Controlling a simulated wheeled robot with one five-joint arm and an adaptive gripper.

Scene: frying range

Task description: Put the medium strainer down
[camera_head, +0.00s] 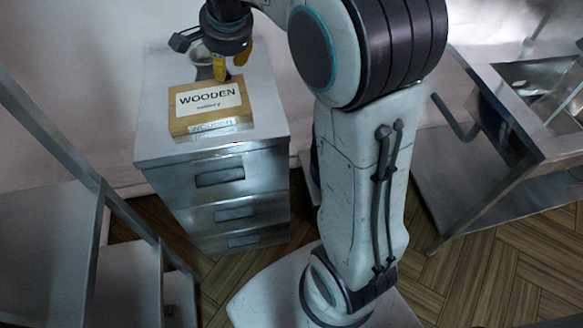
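My gripper (231,62) is above the back of the metal drawer cabinet, just behind and over the wooden box. Its yellow fingers point down; the gap between them is partly hidden by the wrist, so I cannot tell whether they grip something. A small round, bowl-like grey thing (201,57) shows just left of and behind the fingers, at the cabinet top. It may be the medium strainer, but it is small, dark and partly covered by my gripper. I cannot tell whether it touches the fingers or rests on the cabinet.
The box labelled "WOODEN" (209,104) takes up much of the drawer cabinet top (262,116). Metal shelving (55,245) stands at left. A metal sink unit (540,90) stands at right. Open wooden floor (262,268) lies in front of the cabinet.

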